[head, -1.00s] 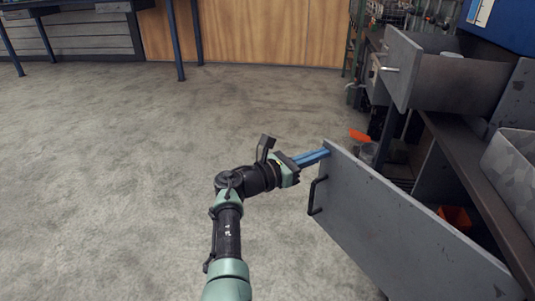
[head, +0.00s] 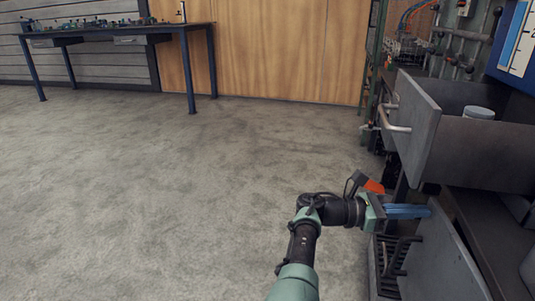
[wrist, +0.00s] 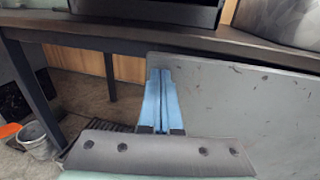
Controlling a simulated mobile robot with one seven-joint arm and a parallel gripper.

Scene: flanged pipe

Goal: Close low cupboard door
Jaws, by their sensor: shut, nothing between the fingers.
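The low cupboard door (head: 440,262) is a grey panel at the lower right of the head view. It still stands open at an angle to the cupboard. In the wrist view the door (wrist: 240,105) fills the right side, with its upper edge under the bench top. My gripper (head: 428,211) has its blue fingers shut and empty, at the door's upper free corner. In the wrist view the fingertips (wrist: 160,76) overlap the door's left edge; I cannot tell whether they touch it. The door's handle is not clearly visible.
An open grey drawer (head: 425,130) with a pale handle juts out above the door and holds a round container (head: 480,112). A black rack (head: 395,262) stands low beside the door. A bucket (wrist: 36,140) shows in the wrist view. The floor (head: 150,190) at left is clear.

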